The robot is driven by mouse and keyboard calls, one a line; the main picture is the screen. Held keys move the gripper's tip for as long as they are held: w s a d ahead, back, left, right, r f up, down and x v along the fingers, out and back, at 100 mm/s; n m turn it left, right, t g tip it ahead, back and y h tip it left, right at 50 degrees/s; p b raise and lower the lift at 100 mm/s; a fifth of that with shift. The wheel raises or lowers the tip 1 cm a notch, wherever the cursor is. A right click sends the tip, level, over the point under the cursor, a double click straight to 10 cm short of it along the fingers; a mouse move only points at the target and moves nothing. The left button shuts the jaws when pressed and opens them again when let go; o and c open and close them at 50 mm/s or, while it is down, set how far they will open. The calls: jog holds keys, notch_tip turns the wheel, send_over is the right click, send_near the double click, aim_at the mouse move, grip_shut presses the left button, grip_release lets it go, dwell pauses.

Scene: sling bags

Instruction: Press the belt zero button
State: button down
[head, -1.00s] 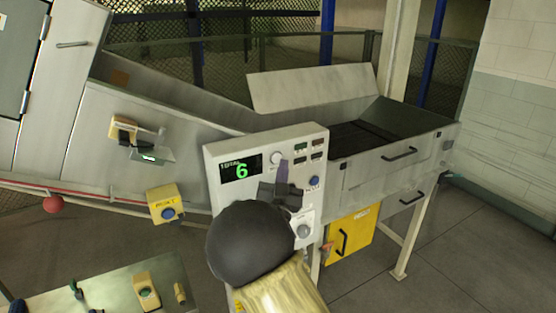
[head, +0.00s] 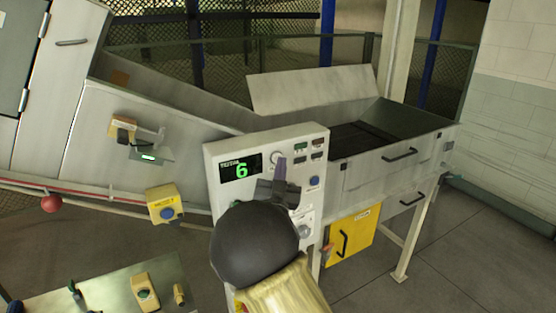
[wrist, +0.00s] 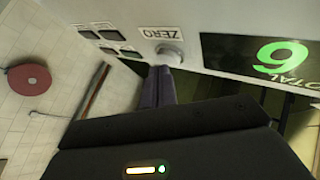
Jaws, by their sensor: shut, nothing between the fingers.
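The round pale zero button (head: 277,158) is on the upper part of a white control panel (head: 225,205), right of its display (head: 241,168), which reads a green 6. In the wrist view the button (wrist: 170,55) sits beside a label reading ZERO. My gripper (head: 281,167) is shut and empty. Its purple fingertips (wrist: 162,72) are right at the button's edge and hide a little of it. I cannot tell whether they touch it or whether it is pushed in.
Small indicators (head: 301,147) and a blue button (head: 314,181) are on the panel's right side. A yellow box (head: 164,204) with a blue button hangs to the left. A yellow door (head: 362,232) is below right. A bench (head: 110,292) stands at lower left.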

jog(key=shift+w+a, duration=0.2)
jog(key=shift+w, duration=0.1)
dwell(0.7)
jog(key=shift+s+d+b, duration=0.1)
jog(key=shift+s+b, duration=0.05)
jog(key=shift+b, duration=0.25)
jog(key=shift+s+d+b, duration=0.4)
jog(key=shift+s+b, duration=0.1)
jog(key=shift+s, duration=0.05)
jog(key=s+d+b, duration=0.1)
jog(key=s+d, duration=0.1)
jog(key=s, duration=0.1)
jog(key=s+d+b, duration=0.1)
jog(key=shift+s+b, duration=0.15)
jog(key=shift+b, duration=0.2)
jog(key=shift+a, duration=0.1)
